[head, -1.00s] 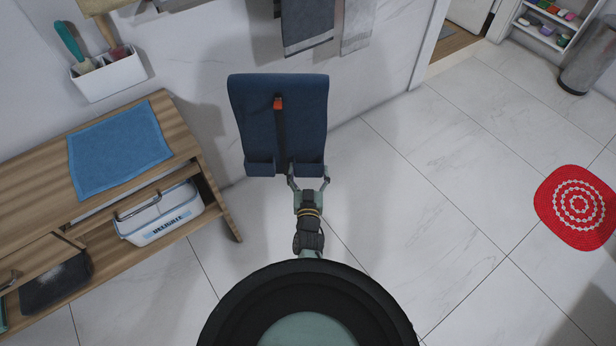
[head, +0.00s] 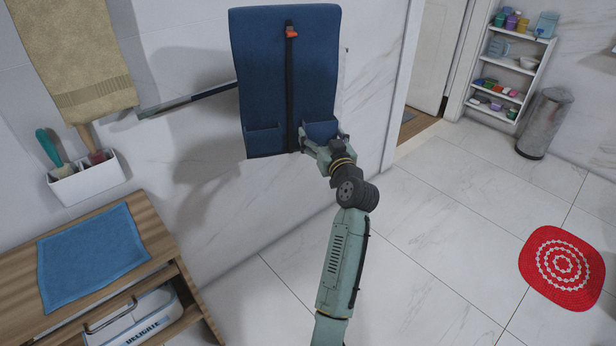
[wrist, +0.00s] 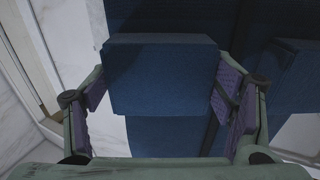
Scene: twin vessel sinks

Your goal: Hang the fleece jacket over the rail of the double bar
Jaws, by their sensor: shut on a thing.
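The fleece jacket (head: 262,82) is dark blue with a black front strip, an orange pull at its top and two pockets at its lower edge. It stands upright in front of the wall in the head view. My gripper (head: 322,141) is shut on its lower right pocket. In the wrist view the pocket flap (wrist: 162,75) lies between the purple finger pads. A dark rail (head: 190,102) of the double bar shows to the left of the jacket; the rest of the bar is hidden behind it. I cannot tell whether the jacket touches the bar.
A tan towel (head: 75,50) hangs at the upper left. Below it are a white wall caddy (head: 85,180) with brushes and a wooden bench (head: 150,225) with a blue cloth (head: 92,255). A shelf (head: 512,62), bin (head: 545,122) and red mat (head: 562,268) are at right. The middle floor is clear.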

